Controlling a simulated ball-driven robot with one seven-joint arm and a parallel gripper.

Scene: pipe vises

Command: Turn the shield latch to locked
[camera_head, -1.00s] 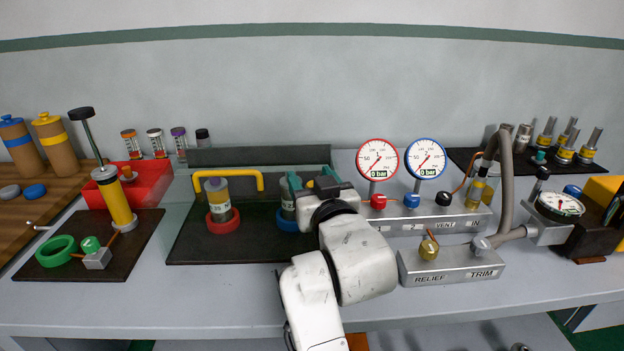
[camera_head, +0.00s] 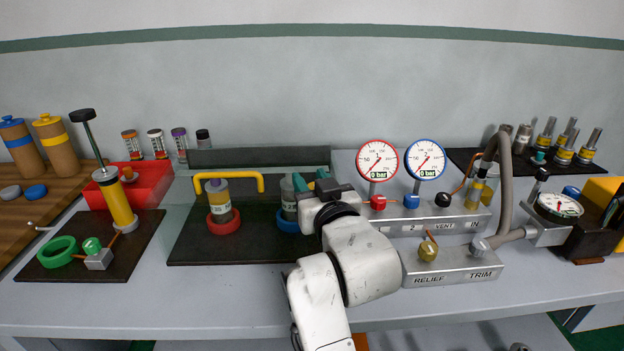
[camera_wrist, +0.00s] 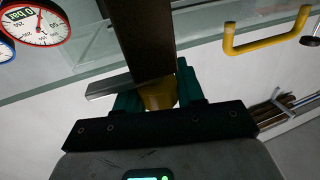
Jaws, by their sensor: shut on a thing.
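The shield is a clear panel with a dark top bar (camera_head: 258,157) and a yellow handle (camera_head: 228,176); the handle also shows at the upper right in the wrist view (camera_wrist: 266,44). My gripper (camera_head: 311,184) is at the shield's right end, with its teal fingers pointing away from me. In the wrist view my gripper (camera_wrist: 160,92) is shut on a yellow-brown piece (camera_wrist: 157,97), which seems to be the shield latch. The fingers hide most of it. Whether it stands at locked cannot be read.
Behind the shield, cylinders stand in a red ring (camera_head: 223,223) and a blue ring (camera_head: 287,219). Two gauges (camera_head: 377,160) (camera_head: 425,160) reading 0 bar stand on the valve manifold (camera_head: 440,222) to the right. A relief and trim block (camera_head: 455,268) is close to my arm's right.

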